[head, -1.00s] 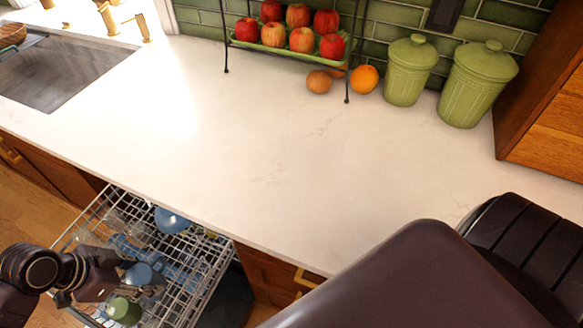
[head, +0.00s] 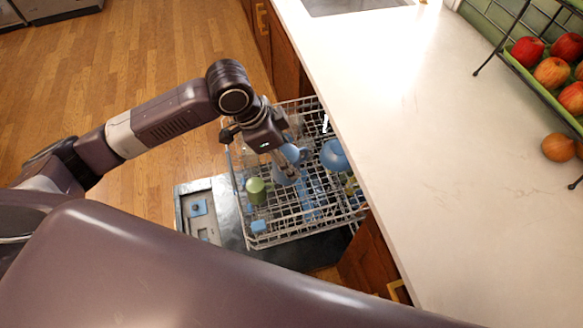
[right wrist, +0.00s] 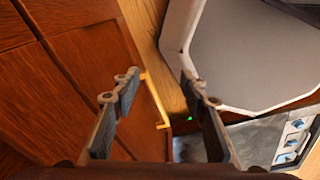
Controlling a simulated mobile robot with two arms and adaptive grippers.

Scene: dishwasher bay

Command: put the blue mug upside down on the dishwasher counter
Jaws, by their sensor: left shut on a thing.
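The blue mug (head: 284,177) is at the fingers of my left gripper (head: 290,163) in the head view, over the pulled-out dishwasher rack (head: 290,228). My left gripper is shut on it and points down; the fingers and wrist hide part of the mug. I cannot tell whether the mug still touches the rack. The white dishwasher counter (head: 450,170) lies to the right of the rack and higher. My right gripper (right wrist: 157,88) is open and empty in the right wrist view, in front of brown wooden cabinet fronts (right wrist: 60,75).
A green cup (head: 256,190) and a blue bowl (head: 335,155) sit in the rack beside the mug. The counter's middle is bare.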

